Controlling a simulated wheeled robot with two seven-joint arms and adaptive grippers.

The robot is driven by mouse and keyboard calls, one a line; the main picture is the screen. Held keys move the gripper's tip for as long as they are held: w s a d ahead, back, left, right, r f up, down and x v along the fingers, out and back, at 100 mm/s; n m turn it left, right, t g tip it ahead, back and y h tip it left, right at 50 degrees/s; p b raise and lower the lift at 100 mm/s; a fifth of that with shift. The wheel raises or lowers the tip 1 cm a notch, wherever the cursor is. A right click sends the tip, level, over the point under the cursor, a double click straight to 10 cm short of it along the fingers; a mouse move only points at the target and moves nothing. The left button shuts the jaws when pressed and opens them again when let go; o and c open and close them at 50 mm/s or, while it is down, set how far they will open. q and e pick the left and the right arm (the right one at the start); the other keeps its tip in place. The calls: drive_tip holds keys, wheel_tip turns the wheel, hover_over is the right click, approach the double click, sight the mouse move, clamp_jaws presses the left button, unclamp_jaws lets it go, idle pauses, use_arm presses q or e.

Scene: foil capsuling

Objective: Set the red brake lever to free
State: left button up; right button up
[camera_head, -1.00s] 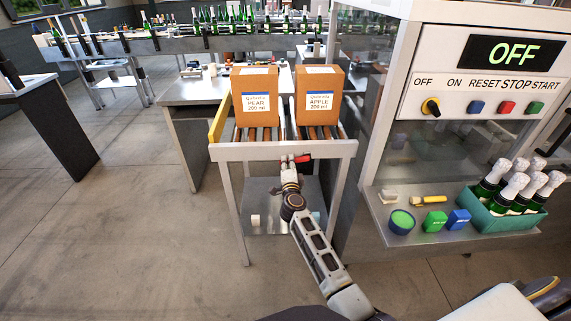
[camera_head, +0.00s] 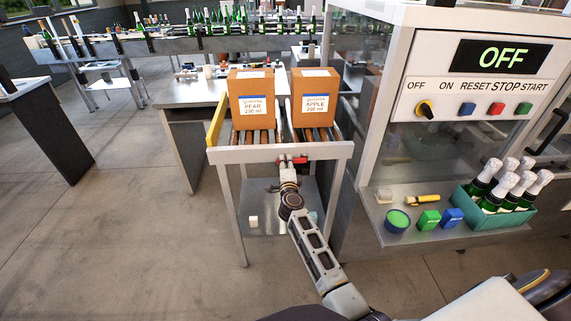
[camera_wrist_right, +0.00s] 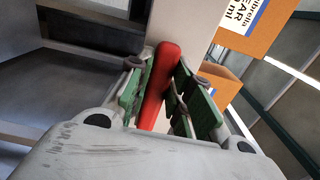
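The red brake lever (camera_head: 299,160) is at the front edge of the roller stand (camera_head: 225,156), below the boxes. My right gripper (camera_head: 288,170) reaches up to it from below and partly hides it. In the right wrist view the red lever (camera_wrist_right: 158,85) lies lengthwise between the two green-padded fingers of my right gripper (camera_wrist_right: 160,90). The fingers are close in on both sides of it, so the gripper looks shut on the lever, though a narrow gap shows along part of the right finger. My left gripper is not in view.
Two cardboard boxes, pear (camera_head: 252,100) and apple (camera_head: 315,100), stand on the rollers. A yellow bar (camera_head: 216,120) lines the stand's left side. At right, a machine panel (camera_head: 475,92) reads OFF above a shelf with a teal crate (camera_head: 500,218) of bottles. The floor at left is clear.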

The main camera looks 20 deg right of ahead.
drive_tip(key=o, duration=0.4)
drive_tip(key=shift+s, duration=0.1)
drive_tip(key=shift+s, duration=0.1)
drive_tip(key=shift+v, duration=5.85)
drive_tip(key=shift+r, duration=0.1)
